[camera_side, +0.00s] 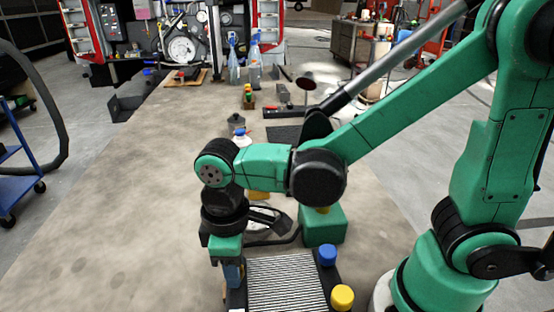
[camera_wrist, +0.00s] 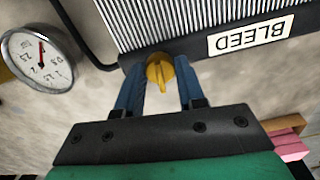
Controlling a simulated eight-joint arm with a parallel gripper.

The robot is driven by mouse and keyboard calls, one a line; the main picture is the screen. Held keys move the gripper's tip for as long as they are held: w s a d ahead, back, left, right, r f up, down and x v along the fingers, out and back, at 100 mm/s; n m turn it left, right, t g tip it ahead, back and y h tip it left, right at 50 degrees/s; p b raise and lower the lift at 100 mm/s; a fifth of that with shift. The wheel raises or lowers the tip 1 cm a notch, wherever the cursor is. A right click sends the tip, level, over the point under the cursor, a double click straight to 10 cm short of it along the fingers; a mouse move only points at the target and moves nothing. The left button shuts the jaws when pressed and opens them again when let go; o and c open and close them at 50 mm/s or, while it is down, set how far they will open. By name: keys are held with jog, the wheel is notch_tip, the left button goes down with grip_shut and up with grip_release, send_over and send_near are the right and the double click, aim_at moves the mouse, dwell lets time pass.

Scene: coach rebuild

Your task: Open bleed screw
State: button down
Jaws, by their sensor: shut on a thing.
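The yellow bleed screw (camera_wrist: 160,71) sticks out from the dark end of a ribbed radiator (camera_wrist: 185,18), close to a white label (camera_wrist: 250,36) reading BLEED. My gripper (camera_wrist: 159,78) is shut on the screw, one blue finger on each side of its winged head. In the side view my gripper (camera_side: 232,273) points down at the left end of the radiator (camera_side: 285,280). The screw is hidden there.
A round pressure gauge (camera_wrist: 38,61) lies to the left in the wrist view. A blue cap (camera_side: 327,254) and a yellow cap (camera_side: 342,296) stand at the radiator's right side. A green box (camera_side: 322,226) stands behind it. The bench's left part is clear.

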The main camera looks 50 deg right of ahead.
jog(key=shift+n, duration=0.6)
jog(key=c, duration=0.5)
grip_release()
jog(key=shift+r, duration=0.1)
jog(key=shift+r, duration=2.75)
